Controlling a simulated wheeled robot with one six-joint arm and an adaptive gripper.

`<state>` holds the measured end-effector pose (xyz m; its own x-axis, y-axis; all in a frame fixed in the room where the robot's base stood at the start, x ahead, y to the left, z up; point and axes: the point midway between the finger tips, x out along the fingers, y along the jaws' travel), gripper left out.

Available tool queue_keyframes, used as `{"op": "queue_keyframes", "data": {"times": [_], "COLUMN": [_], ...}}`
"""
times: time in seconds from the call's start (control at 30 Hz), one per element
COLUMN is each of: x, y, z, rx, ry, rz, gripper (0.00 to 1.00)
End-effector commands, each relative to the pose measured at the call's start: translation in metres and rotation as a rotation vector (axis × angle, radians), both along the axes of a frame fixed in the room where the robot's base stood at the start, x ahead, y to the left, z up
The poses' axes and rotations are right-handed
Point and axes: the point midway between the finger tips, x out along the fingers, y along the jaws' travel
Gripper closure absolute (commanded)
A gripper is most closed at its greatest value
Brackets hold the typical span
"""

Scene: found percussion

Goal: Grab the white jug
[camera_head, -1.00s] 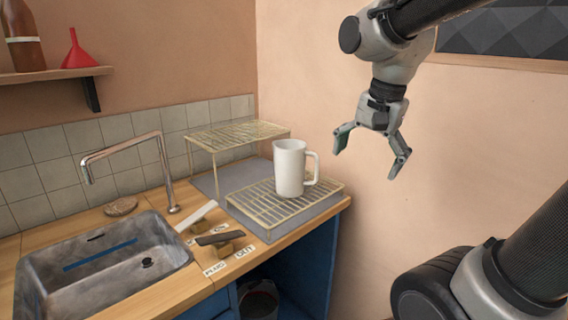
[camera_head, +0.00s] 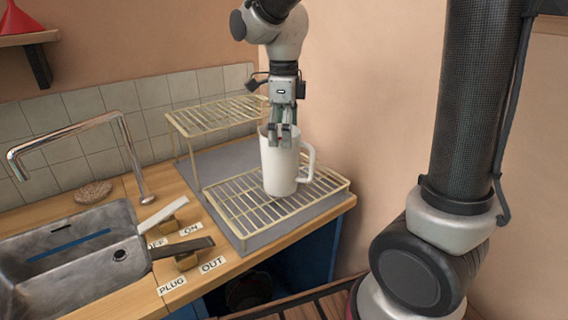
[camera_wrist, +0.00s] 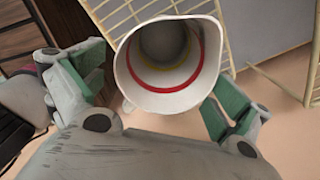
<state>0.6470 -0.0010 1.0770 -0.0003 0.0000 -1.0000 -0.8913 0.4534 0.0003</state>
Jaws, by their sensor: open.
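The white jug (camera_head: 280,168) stands upright on the lower wire rack, with its handle (camera_head: 309,160) to the right. My gripper (camera_head: 280,138) points down at the jug's top, its fingers overlapping the rim in the head view. In the wrist view the jug's open mouth (camera_wrist: 128,80) shows, with a red ring and a yellow ring inside. My gripper (camera_wrist: 160,85) is open there, with one green-padded finger on each side of the jug. I cannot tell whether either finger touches it.
The lower wire rack (camera_head: 232,212) stands on a grey mat (camera_head: 207,172) near the counter's right end. A raised wire shelf (camera_head: 215,115) is behind. A sink (camera_head: 70,250), a tap (camera_head: 130,150) and two levers, white (camera_head: 160,215) and dark (camera_head: 180,248), are to the left.

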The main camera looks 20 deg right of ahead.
Motion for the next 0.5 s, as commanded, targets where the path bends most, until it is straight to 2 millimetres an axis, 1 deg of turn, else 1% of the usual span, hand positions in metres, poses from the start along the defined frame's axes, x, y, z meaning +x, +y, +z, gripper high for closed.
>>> {"op": "queue_keyframes", "data": {"times": [0.2, 0.3, 0.5], "x": [0.003, 0.003, 0.003], "y": [-0.003, -0.003, -0.003], "z": [-0.034, -0.045, -0.049], "rx": [-0.002, 0.000, 0.000], "ry": [0.003, 0.001, 0.000], "rz": [0.001, 0.001, 0.002], "gripper": [0.00, 0.00, 0.00]}}
